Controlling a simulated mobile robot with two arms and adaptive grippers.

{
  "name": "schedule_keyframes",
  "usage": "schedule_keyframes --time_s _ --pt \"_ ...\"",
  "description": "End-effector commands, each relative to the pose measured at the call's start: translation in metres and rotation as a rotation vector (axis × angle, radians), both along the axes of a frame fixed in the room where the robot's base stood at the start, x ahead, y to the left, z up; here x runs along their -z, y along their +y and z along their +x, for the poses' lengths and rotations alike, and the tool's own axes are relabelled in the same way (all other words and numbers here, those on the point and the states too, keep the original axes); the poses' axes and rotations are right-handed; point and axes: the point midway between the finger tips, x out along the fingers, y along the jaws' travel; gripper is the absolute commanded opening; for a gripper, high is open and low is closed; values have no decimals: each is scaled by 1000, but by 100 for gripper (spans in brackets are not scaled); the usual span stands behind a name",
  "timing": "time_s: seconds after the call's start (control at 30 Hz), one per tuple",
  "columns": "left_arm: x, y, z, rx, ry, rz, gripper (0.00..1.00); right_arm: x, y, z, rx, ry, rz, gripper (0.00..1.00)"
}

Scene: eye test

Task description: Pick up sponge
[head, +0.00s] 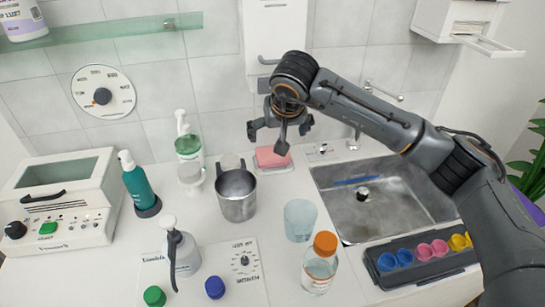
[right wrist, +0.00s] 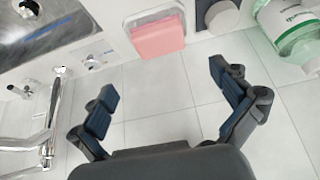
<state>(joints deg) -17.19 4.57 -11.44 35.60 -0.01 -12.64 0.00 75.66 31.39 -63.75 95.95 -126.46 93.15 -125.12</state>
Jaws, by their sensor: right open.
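A pink sponge (head: 272,156) sits in a small pale dish (head: 274,168) at the back of the counter, left of the sink. My right gripper (head: 281,142) is just above it in the head view, with its fingers apart. In the right wrist view the sponge (right wrist: 157,38) lies at the top middle, beyond the open fingers (right wrist: 165,82) of my right gripper. Nothing is between the fingers but the tiled wall behind. My left gripper is not in view.
A metal mug (head: 236,195) stands left of the sponge, near a green soap bottle (head: 190,152). The sink (head: 385,210) with its faucet (head: 354,138) is to the right. A blue cup (head: 300,220) and an orange-capped bottle (head: 320,265) stand in front.

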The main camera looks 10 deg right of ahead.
Motion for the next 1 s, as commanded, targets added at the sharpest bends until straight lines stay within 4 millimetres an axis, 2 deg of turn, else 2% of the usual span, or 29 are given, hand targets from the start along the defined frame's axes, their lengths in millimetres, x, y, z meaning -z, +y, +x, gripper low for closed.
schedule_keyframes --time_s 0.1,0.2,0.47,0.7,0.8,1.0 --pt "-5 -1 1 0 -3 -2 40 22 0 11 2 6 0 100" --pt "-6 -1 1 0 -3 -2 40 35 0 20 2 4 1 100" --pt "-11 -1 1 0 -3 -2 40 52 0 29 2 4 1 100" --pt "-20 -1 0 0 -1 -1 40 84 1 45 1 3 2 100" --pt "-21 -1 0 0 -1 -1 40 90 1 49 0 1 1 100" --pt "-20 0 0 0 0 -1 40 92 0 50 1 -1 0 100"
